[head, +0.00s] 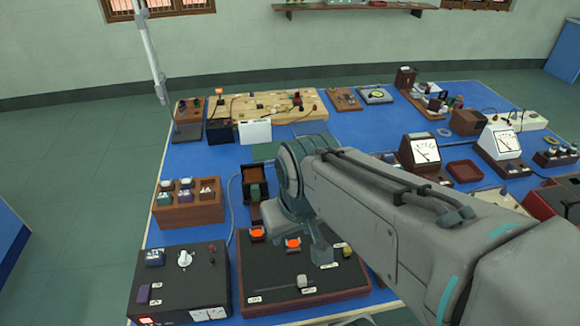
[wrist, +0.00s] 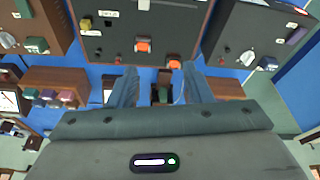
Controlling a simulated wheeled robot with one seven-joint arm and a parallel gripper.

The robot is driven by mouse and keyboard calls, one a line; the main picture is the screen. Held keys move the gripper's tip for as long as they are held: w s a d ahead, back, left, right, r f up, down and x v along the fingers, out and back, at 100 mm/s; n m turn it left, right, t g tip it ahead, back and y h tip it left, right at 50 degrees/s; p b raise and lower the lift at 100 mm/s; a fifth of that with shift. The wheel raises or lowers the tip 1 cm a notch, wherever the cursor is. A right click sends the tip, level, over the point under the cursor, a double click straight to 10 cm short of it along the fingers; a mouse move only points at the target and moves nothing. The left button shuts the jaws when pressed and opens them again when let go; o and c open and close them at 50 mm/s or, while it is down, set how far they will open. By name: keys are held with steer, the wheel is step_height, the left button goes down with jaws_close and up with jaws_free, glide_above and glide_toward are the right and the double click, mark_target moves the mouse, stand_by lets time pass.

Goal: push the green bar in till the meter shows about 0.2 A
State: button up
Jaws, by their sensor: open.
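A small dark wooden holder (head: 257,212) stands on the blue bench, left of my arm, with a dark green block (head: 254,192) in it. I take this block to be the green bar; how far in it sits is too small to tell. In the wrist view the green piece (wrist: 162,93) shows small, between and beyond my fingers. In the head view my arm hides most of the gripper. Two white-faced meters (head: 425,150) (head: 506,140) stand at the right; their readings are too small to make out.
A dark board (head: 290,270) with orange blocks lies in front of the holder. A black control box (head: 180,282) with a knob is at front left, and a wooden box of terminals (head: 190,212) is behind it. Blue bench top is bare beside the holder.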

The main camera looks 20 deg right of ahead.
steer(key=m+g+p, duration=0.1)
steer(key=m+g, duration=0.1)
steer(key=g, duration=0.1)
glide_above(255, 186)
step_height(255, 186, down, 8)
step_height(255, 186, down, 13)
steer(key=shift+f+p, duration=0.2)
steer(key=shift+p, duration=0.85)
